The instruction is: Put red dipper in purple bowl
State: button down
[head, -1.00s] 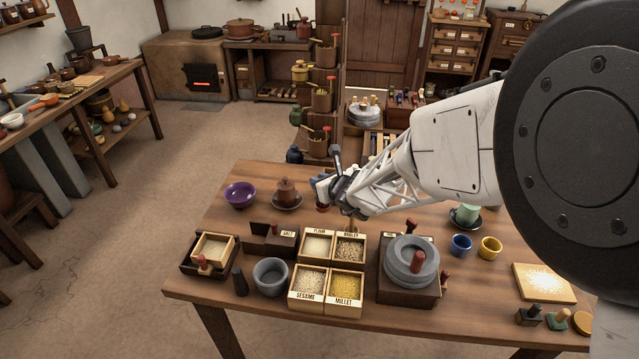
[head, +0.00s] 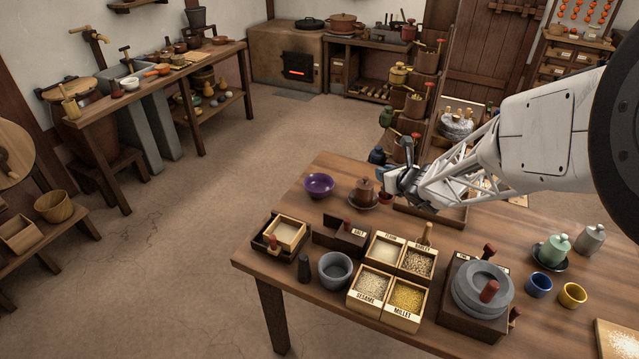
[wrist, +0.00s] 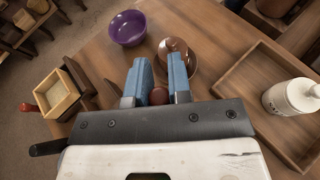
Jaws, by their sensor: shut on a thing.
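The purple bowl (head: 319,184) stands upright at the far left of the table. It also shows at the top of the wrist view (wrist: 127,28) and looks empty. My gripper (head: 390,181) is over the back of the table, to the right of the bowl, with a brown lidded pot between them in the head view. In the wrist view its blue fingers (wrist: 160,80) are shut on a small dark red rounded thing, the red dipper (wrist: 158,96). Its red end (head: 386,198) shows below the fingers in the head view. The rest of the dipper is hidden.
The brown lidded pot (head: 365,187) on its saucer stands close to my gripper. A wooden tray (wrist: 238,86) with a white jar (wrist: 291,97) lies to the right. Grain boxes (head: 390,277), a grey mortar (head: 335,269) and a quern (head: 482,290) fill the front.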

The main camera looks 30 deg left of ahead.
jog(key=w+a+n+g+y, duration=0.1)
jog(key=w+a+n+g, duration=0.1)
jog(key=a, duration=1)
jog(key=w+a+n+g+y, duration=0.1)
jog(key=w+a+n+g, duration=0.2)
jog(key=a, duration=1)
jog(key=shift+f+n+g+y, duration=0.35)
jog(key=shift+n+g, duration=0.85)
jog(key=shift+g, duration=0.3)
jog(key=shift+f, duration=0.15)
notch_tip(320, 180, down, 6)
jog(key=shift+f, duration=1.85)
jog(key=shift+f, duration=0.2)
